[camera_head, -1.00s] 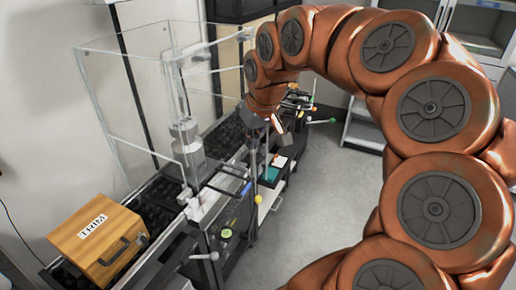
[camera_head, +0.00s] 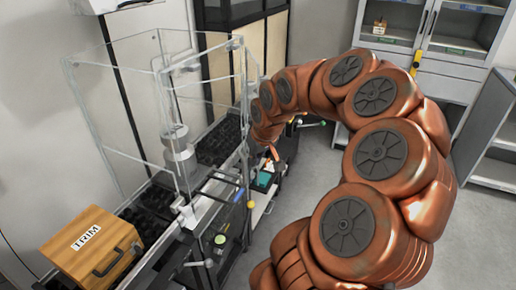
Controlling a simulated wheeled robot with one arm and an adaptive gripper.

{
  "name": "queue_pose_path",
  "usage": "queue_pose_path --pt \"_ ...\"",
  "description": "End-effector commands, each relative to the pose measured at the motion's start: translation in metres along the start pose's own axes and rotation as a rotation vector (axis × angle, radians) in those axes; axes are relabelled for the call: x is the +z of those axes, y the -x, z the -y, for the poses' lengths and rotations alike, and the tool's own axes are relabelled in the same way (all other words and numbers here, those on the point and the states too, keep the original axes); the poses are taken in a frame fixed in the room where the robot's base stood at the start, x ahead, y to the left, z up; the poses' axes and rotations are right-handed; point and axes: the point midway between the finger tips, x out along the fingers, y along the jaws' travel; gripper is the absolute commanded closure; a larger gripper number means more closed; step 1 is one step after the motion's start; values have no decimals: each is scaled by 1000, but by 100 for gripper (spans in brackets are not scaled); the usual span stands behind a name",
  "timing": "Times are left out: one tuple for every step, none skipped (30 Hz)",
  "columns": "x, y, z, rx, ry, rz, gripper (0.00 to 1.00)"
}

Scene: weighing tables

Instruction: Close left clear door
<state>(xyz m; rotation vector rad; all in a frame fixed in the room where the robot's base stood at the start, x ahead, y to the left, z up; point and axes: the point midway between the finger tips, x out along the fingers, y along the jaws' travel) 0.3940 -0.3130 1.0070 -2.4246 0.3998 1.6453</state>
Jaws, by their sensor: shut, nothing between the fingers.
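A clear-walled enclosure (camera_head: 112,66) stands on the dark bench at the left. A clear panel (camera_head: 120,125) forms its left side toward me; another clear panel (camera_head: 208,115) is at its right. I cannot tell for sure which is the left door or how far it stands open. A metal weight-like cylinder stack (camera_head: 179,150) stands inside. My gripper (camera_head: 273,153) is small in view, just right of the enclosure's right edge and pointing down. It is shut and holds nothing. Whether it touches the clear panel is not visible.
A wooden box (camera_head: 92,245) marked TRIM sits at the bench's front left. Knobs and levers (camera_head: 219,239) stick out along the bench's right side. Cabinets (camera_head: 440,50) stand at the back right. The grey floor (camera_head: 325,165) right of the bench is open.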

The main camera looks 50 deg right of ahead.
Motion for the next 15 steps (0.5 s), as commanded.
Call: queue_pose_path --pt "-6 0 0 -1 1 1 100" --pt "-10 0 0 -1 1 -1 100" --pt "-14 -1 0 0 1 -1 100" --pt "-16 -2 0 0 1 -2 100" --pt "-19 -4 0 0 0 -1 100" --pt "-22 -5 0 1 0 -1 100" --pt "-25 -6 0 0 0 -1 100" --pt "-27 -7 0 0 0 -1 100" --pt "-29 -8 0 0 0 -1 100" --pt "-31 -9 0 0 0 -1 100" --pt "-33 -10 0 0 0 -2 100" --pt "-34 -11 0 0 0 -2 100" --pt "-35 -11 0 0 0 -2 100" --pt "-36 -12 0 0 0 -2 100" --pt "-37 -12 0 0 0 -3 100"
